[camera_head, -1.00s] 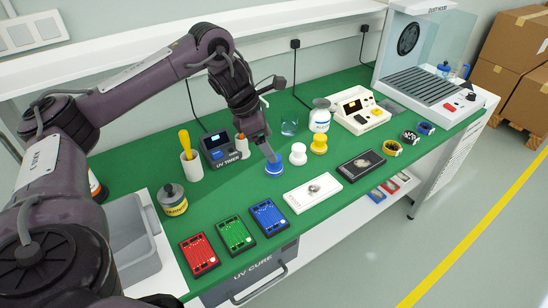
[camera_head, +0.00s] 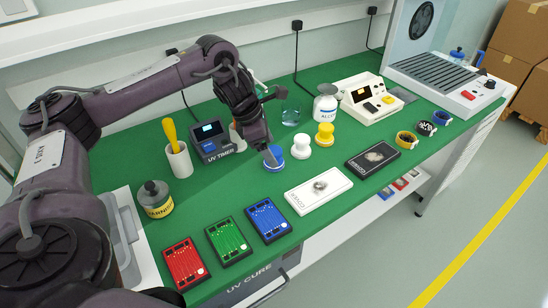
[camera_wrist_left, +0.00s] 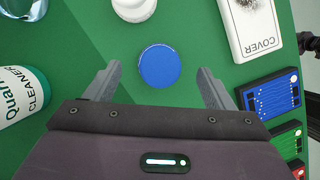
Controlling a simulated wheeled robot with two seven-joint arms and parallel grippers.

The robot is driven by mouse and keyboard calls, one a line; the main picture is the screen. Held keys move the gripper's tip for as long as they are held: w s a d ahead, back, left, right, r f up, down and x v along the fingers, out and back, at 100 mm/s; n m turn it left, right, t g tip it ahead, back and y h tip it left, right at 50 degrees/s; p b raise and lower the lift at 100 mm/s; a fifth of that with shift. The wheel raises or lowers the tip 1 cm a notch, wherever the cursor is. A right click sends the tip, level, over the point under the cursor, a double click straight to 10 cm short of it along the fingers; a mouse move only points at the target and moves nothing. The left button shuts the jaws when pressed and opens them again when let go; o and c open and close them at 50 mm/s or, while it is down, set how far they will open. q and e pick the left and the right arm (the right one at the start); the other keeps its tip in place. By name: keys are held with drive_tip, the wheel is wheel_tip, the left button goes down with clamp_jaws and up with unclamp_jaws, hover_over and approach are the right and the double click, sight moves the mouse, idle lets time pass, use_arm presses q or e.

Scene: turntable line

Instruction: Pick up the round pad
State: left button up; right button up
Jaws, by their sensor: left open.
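A blue round piece (camera_head: 274,164), which looks like the round pad, stands on the green bench top. In the left wrist view the blue round piece (camera_wrist_left: 160,66) shows as a smooth disc seen from above. My left gripper (camera_head: 270,154) is at it, pointing down. In the wrist view its two fingers (camera_wrist_left: 160,78) are open, one to each side of the disc, with green showing between. I cannot tell how far the fingertips are above the bench. The fingers partly hide the piece in the head view. My right gripper is not in view.
A white round piece (camera_head: 299,148) and a yellow one (camera_head: 325,135) stand close to the right. A white cover box (camera_head: 318,190) lies in front. The UV timer (camera_head: 212,141) stands behind left. Blue, green and red boards lie near the front edge.

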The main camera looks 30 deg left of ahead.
sight(274, 150)
use_arm(q)
drive_tip(key=x, duration=0.4)
drive_tip(key=shift+r, duration=0.1)
drive_tip(key=c, duration=1.1)
drive_tip(key=shift+o, duration=0.2)
drive_tip(key=shift+r, duration=0.1)
wheel_tip(274, 150, up, 8)
drive_tip(key=shift+r, duration=0.15)
wheel_tip(274, 150, up, 12)
drive_tip(key=p, duration=0.6)
drive_tip(key=shift+f+p, duration=0.2)
drive_tip(key=shift+p, duration=0.2)
